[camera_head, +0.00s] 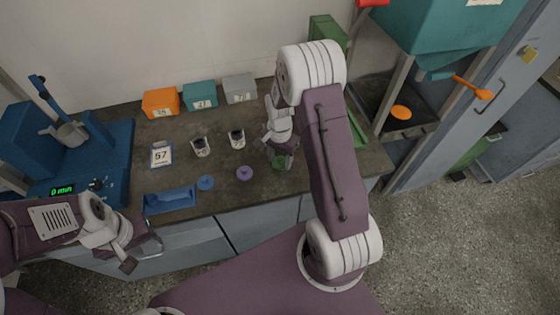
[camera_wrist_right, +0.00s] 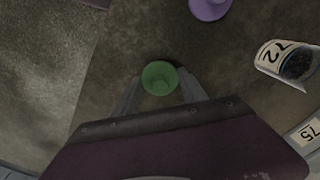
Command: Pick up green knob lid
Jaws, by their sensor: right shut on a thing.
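The green knob lid (camera_head: 279,163) is low at the right part of the counter, partly hidden by my right gripper (camera_head: 284,154). In the right wrist view the round green lid (camera_wrist_right: 160,78) sits between the two fingertips of my right gripper (camera_wrist_right: 160,86), which is shut on it. I cannot tell whether the lid still touches the counter. My left gripper (camera_head: 141,252) is open and empty in front of the counter at the lower left.
A purple knob lid (camera_head: 244,173) and a blue one (camera_head: 206,183) lie near the front edge. Two labelled jars (camera_head: 200,147) (camera_head: 237,139) stand behind them. Orange (camera_head: 160,103), teal (camera_head: 200,95) and grey (camera_head: 239,89) boxes line the wall. A blue tray (camera_head: 170,200) lies at left.

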